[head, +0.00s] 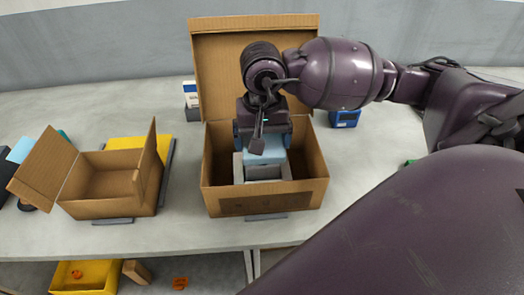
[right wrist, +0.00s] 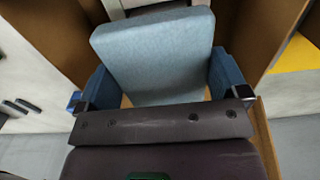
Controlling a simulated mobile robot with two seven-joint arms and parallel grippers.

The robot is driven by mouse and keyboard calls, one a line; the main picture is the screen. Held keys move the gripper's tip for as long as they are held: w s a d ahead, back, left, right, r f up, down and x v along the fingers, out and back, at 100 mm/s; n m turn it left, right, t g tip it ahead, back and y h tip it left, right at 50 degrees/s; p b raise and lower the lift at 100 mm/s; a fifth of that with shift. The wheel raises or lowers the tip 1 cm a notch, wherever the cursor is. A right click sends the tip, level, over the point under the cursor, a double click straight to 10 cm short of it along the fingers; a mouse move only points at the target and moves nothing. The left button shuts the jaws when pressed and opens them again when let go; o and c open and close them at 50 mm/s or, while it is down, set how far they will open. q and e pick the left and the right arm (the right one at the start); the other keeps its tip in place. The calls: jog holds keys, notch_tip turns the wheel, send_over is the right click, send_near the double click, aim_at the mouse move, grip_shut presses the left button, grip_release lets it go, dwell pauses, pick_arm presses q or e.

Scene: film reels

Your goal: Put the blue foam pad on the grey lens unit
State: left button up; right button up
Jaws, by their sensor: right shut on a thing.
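The blue foam pad (head: 270,152) is a light blue block inside the large open cardboard box (head: 265,205). My right gripper (head: 263,140) points down into this box and is shut on the pad. In the right wrist view the pad (right wrist: 155,55) sits between the two blue fingers, broad face to the camera. The grey lens unit (head: 238,168) shows in the box around and below the pad, partly hidden by it. I cannot tell whether the pad touches it. My left gripper is not in view.
The large box's lid (head: 222,60) stands upright behind my right wrist. A smaller open box (head: 105,207) with raised flaps is on the left, in front of a yellow item (head: 125,143). A blue device (head: 345,118) lies right of the large box. Table between the boxes is mostly clear.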

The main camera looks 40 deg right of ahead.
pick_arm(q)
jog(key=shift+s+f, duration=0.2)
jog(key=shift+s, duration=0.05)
pick_arm(e)
jog(key=shift+f, duration=2.05)
jog(key=shift+f+b, duration=0.2)
jog(key=shift+b, duration=0.1)
jog(key=o, duration=0.6)
jog(key=shift+c, duration=0.2)
jog(key=shift+r, duration=0.1)
jog(key=shift+r, duration=0.15)
pick_arm(q)
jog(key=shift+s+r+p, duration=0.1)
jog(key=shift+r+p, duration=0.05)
jog(key=shift+p, duration=0.25)
pick_arm(e)
notch_tip(320, 180, up, 12)
jog(key=shift+f, duration=0.1)
